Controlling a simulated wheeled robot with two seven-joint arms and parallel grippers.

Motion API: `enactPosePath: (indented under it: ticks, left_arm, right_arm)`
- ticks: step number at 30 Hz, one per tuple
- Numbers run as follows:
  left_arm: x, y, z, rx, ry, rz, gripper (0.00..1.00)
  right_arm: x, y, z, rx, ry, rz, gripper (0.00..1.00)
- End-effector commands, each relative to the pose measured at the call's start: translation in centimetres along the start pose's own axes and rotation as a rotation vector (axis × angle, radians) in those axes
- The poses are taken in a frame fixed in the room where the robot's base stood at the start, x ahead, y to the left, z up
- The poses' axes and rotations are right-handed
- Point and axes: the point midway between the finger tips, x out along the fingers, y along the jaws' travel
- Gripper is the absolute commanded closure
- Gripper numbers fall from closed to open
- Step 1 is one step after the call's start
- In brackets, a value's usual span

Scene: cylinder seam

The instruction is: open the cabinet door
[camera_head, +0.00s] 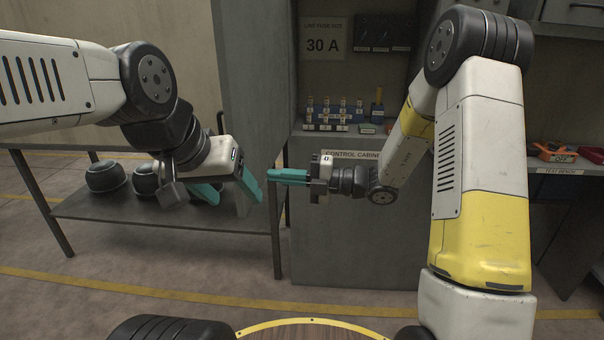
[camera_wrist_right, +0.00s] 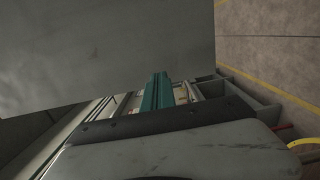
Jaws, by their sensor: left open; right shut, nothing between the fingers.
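The grey control cabinet (camera_head: 380,225) stands in the middle of the head view, its upper compartment exposed. Its door (camera_head: 250,60) appears as a tall grey panel standing out at the compartment's left side. My left gripper (camera_head: 228,188) is open at the panel's lower part, its teal fingers apart; I cannot tell if either touches it. My right gripper (camera_head: 288,176) is shut and empty, pointing left in front of the cabinet, just right of the left gripper. In the right wrist view its teal fingers (camera_wrist_right: 156,92) lie together below a large grey panel (camera_wrist_right: 110,45). The door handle is not visible.
Inside the cabinet are a "30 A" sign (camera_head: 323,42), several fuses (camera_head: 335,110) on a ledge and a dark slotted block (camera_head: 384,34). A low shelf (camera_head: 110,207) with round dark pots stands left. A bench (camera_head: 570,185) with an orange-red item stands right.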

Motion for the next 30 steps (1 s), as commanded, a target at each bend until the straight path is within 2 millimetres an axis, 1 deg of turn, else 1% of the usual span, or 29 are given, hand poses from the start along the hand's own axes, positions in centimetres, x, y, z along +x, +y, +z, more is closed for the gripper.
enactPosePath:
  ticks: [1,3,6,9,14,23,25,28,30]
  left_arm:
    - [0.0,0.0,0.0,0.000,0.000,0.000,0.37]
    - [0.0,0.0,0.0,0.000,0.000,0.000,0.37]
    - [0.0,0.0,0.0,0.000,0.000,0.000,0.37]
    - [0.0,0.0,0.0,0.000,0.000,0.000,0.37]
    - [0.0,0.0,0.0,0.000,0.000,0.000,0.37]
    - [0.0,0.0,0.0,0.000,0.000,0.000,0.37]
    - [0.0,0.0,0.0,0.000,0.000,0.000,0.37]
    - [0.0,0.0,0.0,0.000,0.000,0.000,0.37]
    - [0.0,0.0,0.0,0.000,0.000,0.000,0.37]
  right_arm:
    - [1.1,-0.1,-0.1,0.000,0.005,-0.001,1.00]
    - [2.4,-0.1,-0.1,0.000,0.005,-0.001,1.00]
    - [3.7,0.0,-0.1,-0.001,0.003,0.000,1.00]
    - [4.7,0.0,-0.1,-0.001,0.001,-0.001,1.00]
    - [5.2,0.0,-0.1,-0.001,0.000,-0.001,1.00]
    - [5.3,0.0,0.0,-0.001,0.000,-0.001,1.00]
    - [5.7,0.0,-0.1,-0.001,0.001,0.000,1.00]
    - [7.4,-0.1,0.0,-0.003,0.004,-0.001,1.00]
    - [9.3,-0.1,0.0,-0.004,0.005,-0.001,1.00]
